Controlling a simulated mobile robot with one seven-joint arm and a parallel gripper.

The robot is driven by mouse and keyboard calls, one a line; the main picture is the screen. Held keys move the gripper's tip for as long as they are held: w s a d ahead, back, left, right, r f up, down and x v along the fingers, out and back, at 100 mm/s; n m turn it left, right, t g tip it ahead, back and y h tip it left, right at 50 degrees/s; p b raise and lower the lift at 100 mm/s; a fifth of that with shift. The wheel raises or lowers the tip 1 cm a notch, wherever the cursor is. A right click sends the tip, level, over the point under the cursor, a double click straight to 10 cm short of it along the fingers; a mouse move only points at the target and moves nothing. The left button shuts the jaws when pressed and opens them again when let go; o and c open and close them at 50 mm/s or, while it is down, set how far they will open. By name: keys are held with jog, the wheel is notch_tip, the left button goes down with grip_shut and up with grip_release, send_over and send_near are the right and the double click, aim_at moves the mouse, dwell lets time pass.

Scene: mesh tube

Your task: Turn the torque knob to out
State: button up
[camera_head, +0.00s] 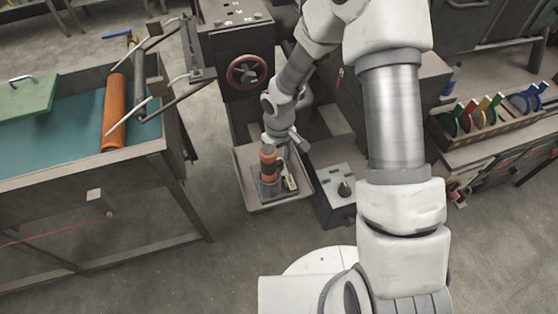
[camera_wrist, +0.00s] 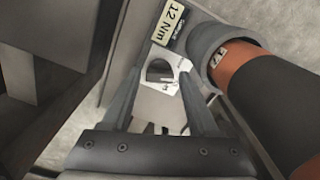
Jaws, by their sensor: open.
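In the head view a small grey box (camera_head: 334,207) carries a black knob (camera_head: 345,188) on its top; its markings are too small to read. Left of it, an orange and black cylindrical tool (camera_head: 268,160) stands upright on a small shelf. My gripper (camera_head: 290,146) is just right of the tool's upper part. A "12 Nm" label (camera_wrist: 171,22) lies beyond the fingertips. The tool's grey collar (camera_wrist: 208,52) is close beside the right finger.
The shelf (camera_head: 250,192) projects from a dark machine with a red handwheel (camera_head: 247,72). A table (camera_head: 80,190) with an orange roll (camera_head: 114,112) stands left. A rack of coloured tools (camera_head: 495,115) is at the right. Floor in front is mostly clear.

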jog(key=shift+f, duration=0.65)
grip_shut()
jog(key=shift+n, duration=0.4)
jog(key=n, duration=0.2)
jog(key=shift+n, duration=0.3)
jog(key=shift+w+d+n, duration=0.1)
jog(key=shift+w+n, duration=0.05)
jog(key=shift+n, duration=1.35)
